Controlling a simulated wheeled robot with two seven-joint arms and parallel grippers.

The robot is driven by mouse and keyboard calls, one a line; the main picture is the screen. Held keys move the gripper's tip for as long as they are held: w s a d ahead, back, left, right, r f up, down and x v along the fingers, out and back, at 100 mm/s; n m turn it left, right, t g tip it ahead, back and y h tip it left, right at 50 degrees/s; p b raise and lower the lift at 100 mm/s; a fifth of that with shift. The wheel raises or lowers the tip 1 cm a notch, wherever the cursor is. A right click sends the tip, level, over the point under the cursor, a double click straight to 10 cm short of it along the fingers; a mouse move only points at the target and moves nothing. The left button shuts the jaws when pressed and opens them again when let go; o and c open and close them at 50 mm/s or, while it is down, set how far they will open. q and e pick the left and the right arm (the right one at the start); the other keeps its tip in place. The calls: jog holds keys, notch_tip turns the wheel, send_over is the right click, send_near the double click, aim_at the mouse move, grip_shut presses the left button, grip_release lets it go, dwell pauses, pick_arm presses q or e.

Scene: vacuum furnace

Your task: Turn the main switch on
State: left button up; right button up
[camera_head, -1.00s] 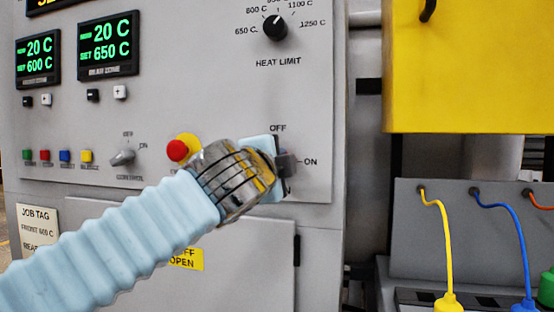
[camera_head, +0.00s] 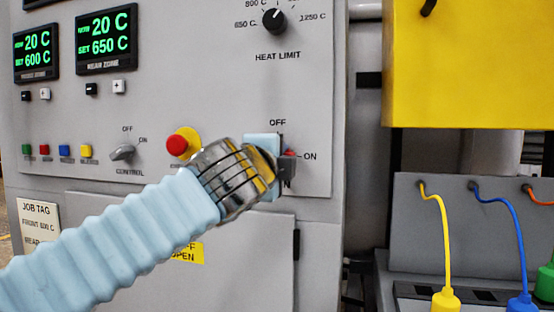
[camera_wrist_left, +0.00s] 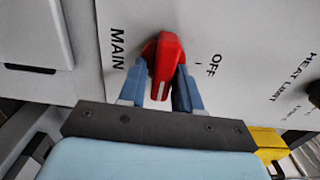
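The main switch is on the grey furnace panel; its red handle (camera_wrist_left: 165,68) shows clearly in the left wrist view, between MAIN and OFF. The handle's white line points away from OFF's direction, towards the ON side. In the head view only a bit of red (camera_head: 290,153) shows, left of the ON label (camera_head: 310,157), with OFF (camera_head: 277,123) above. My left gripper (camera_head: 278,162) is at the switch, with one finger on each side of the handle, seemingly touching it; it also shows in the left wrist view (camera_wrist_left: 160,88). My right gripper is out of view.
A red emergency-type button (camera_head: 178,145) on a yellow base sits just left of my gripper. The CONTROL knob (camera_head: 122,153) and HEAT LIMIT knob (camera_head: 274,20) are on the same panel. A yellow box (camera_head: 470,65) and coloured cables (camera_head: 445,235) stand at the right.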

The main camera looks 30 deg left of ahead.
pick_arm(q)
jog(key=shift+o, duration=0.9)
jog(key=b+v, duration=0.1)
jog(key=v, duration=1.3)
jog(key=shift+w+r, duration=0.1)
jog(key=shift+w, duration=0.05)
